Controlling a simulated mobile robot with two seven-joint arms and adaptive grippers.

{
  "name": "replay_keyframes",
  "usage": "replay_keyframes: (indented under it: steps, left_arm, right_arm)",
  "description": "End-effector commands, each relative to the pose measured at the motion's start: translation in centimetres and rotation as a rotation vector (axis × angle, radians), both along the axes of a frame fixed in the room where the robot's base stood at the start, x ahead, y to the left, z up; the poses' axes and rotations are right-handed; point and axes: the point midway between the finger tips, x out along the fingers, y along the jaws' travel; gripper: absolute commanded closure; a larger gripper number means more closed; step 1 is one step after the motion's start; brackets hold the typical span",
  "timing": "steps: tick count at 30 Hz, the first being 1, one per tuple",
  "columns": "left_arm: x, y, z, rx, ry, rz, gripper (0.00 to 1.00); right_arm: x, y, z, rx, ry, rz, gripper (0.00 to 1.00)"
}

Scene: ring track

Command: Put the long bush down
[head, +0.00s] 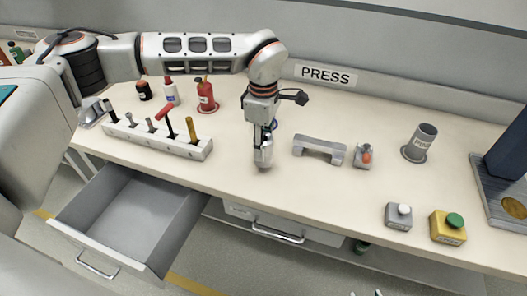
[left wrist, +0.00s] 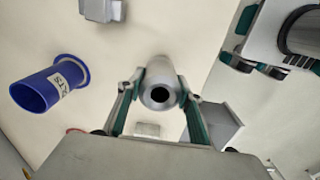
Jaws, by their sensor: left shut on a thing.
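The long bush (head: 264,157) is a silver-grey cylinder. My left gripper (head: 263,146) points down and is shut on it over the front middle of the bench. In the left wrist view the bush (left wrist: 160,88) is seen end-on, with a dark round hole, between the two fingers (left wrist: 158,100). I cannot tell whether its lower end touches the bench top. Small pale tips at the bottom edge of the head view may belong to my right gripper; their state cannot be read.
A blue labelled tube (left wrist: 48,86) stands close by. A grey bracket (head: 319,148) is right of my left gripper, with a grey labelled cylinder (head: 421,142) beyond. A tool rack (head: 150,138) is at left. The open drawer (head: 135,222) juts out below. Bare bench lies in front of the bracket.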

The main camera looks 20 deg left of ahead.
Motion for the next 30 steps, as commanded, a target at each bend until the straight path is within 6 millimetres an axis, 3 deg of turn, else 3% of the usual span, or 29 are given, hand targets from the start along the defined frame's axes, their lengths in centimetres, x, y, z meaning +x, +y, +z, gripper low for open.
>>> replay_keyframes:
  steps: [3, 6, 17, 18, 20, 30]
  left_arm:
    - [-0.1, 0.0, -2.1, 0.0, 0.004, 0.001, 0.91]
    - [0.0, 0.0, -2.8, 0.0, 0.001, 0.0, 0.91]
    - [0.0, 0.0, -3.2, 0.001, 0.001, 0.0, 0.91]
    - [0.0, 0.0, -3.2, 0.001, 0.002, 0.0, 0.6]
    - [0.0, 0.0, -3.2, 0.001, 0.002, 0.0, 0.48]
    - [0.0, 0.0, -3.1, 0.001, 0.001, 0.0, 0.48]
  right_arm:
    - [-0.1, 0.0, -0.3, -0.001, 0.003, 0.0, 0.6]
    - [-0.2, 0.0, -0.4, -0.001, 0.005, 0.0, 0.6]
    - [-0.3, -0.1, -0.6, -0.002, 0.009, 0.0, 0.6]
    - [-0.3, -0.1, -0.6, -0.002, 0.009, 0.0, 0.6]
    - [-0.3, 0.0, -0.6, -0.002, 0.009, 0.0, 0.6]
    - [-0.1, 0.0, -0.3, -0.001, 0.003, 0.0, 0.6]
